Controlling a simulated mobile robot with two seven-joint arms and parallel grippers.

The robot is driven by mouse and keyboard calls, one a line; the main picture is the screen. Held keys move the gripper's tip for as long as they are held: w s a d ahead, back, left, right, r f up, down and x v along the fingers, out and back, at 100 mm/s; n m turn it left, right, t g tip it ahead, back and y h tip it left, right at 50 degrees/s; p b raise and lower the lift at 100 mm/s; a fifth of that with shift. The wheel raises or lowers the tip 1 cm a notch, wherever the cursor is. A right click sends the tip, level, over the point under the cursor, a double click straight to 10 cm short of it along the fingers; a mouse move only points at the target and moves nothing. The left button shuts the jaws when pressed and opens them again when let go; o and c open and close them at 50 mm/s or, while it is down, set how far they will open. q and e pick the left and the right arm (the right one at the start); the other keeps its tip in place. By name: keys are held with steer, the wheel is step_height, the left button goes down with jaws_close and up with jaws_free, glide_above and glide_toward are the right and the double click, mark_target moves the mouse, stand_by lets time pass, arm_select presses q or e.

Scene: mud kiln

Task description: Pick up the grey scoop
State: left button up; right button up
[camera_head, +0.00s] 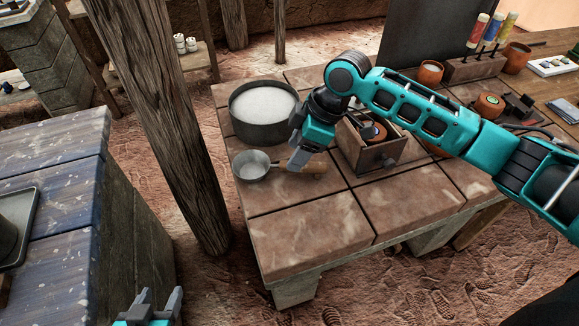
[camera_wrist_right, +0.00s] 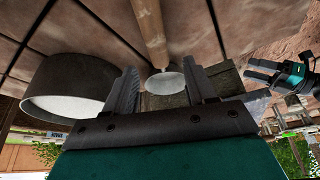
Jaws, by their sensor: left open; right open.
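The grey scoop (camera_head: 251,166) lies on the tiled table, its round bowl to the left and its wooden handle (camera_head: 306,168) to the right. In the right wrist view its bowl (camera_wrist_right: 166,83) shows between the fingers, with the handle (camera_wrist_right: 149,30) running to the top edge. My right gripper (camera_head: 296,141) is open and empty just above the scoop, near where bowl and handle meet; part of the handle is hidden by it. My left gripper (camera_head: 158,301) is open and empty at the bottom of the head view, away from the table; it also shows in the right wrist view (camera_wrist_right: 278,78).
A dark pot of white material (camera_head: 263,116) stands close behind the scoop. A wooden box (camera_head: 374,158) with a drawer stands to its right. A wooden post (camera_head: 165,100) rises left of the table. The table's front tiles (camera_head: 310,232) are clear.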

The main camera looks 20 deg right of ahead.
mark_target(280, 168)
steer(key=x, duration=0.4)
steer(key=shift+a+f, duration=0.1)
steer(key=shift+f, duration=0.3)
jaws_close()
